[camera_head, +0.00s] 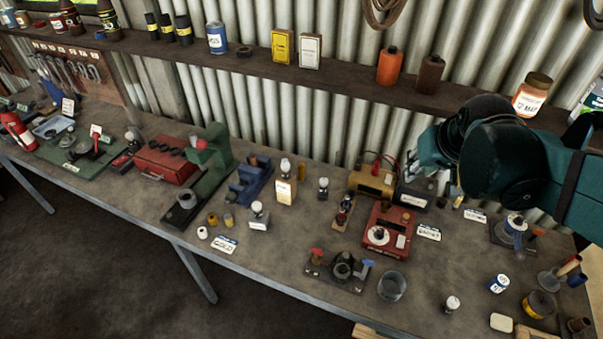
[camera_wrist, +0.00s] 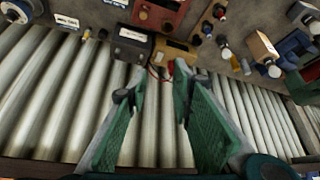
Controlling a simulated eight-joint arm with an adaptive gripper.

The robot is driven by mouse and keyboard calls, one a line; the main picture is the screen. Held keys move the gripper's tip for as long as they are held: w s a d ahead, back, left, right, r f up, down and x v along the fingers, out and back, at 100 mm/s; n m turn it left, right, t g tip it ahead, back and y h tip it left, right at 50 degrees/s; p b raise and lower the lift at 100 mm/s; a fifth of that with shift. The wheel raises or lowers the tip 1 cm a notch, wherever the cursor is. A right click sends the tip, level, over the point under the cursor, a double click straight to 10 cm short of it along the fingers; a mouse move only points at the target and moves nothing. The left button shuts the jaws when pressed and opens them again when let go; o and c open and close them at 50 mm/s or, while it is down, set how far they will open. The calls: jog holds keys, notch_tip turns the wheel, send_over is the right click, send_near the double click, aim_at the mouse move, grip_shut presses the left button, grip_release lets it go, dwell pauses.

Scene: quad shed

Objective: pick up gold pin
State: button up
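A small upright gold-yellow piece (camera_head: 458,201), which may be the gold pin, stands on the bench right of a black box (camera_head: 413,196). Two more gold-coloured cylinders (camera_head: 228,220) stand left of centre on the bench. My gripper (camera_wrist: 160,92) is open and empty, its green fingers wide apart and facing the corrugated wall. In the head view, my gripper (camera_head: 430,152) is above the black box.
A yellow-brown box (camera_head: 372,183) with red and black leads stands left of the black box. A red meter box (camera_head: 387,232) is in front. A shelf (camera_head: 300,80) with bottles runs along the corrugated wall behind. Bare bench (camera_head: 440,265) shows at the front right.

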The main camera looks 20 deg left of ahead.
jog(key=w+a+f+n, duration=0.2)
jog(key=w+a+f, duration=0.3)
jog(key=a, duration=0.5)
jog(key=n+g+y, duration=0.1)
jog(key=n+g, duration=0.1)
jog(key=n, duration=0.1)
send_over(301, 171)
jog(key=s+d, duration=0.1)
jog(key=d, duration=0.1)
notch_tip(301, 171, down, 17)
jog(key=shift+d+r, duration=0.1)
jog(key=shift+d, duration=0.05)
jog(key=shift+a+f, duration=0.25)
jog(key=shift+f, duration=0.1)
jog(key=shift+x, duration=1.2)
jog(key=shift+a, duration=0.1)
jog(key=shift+x, duration=2.55)
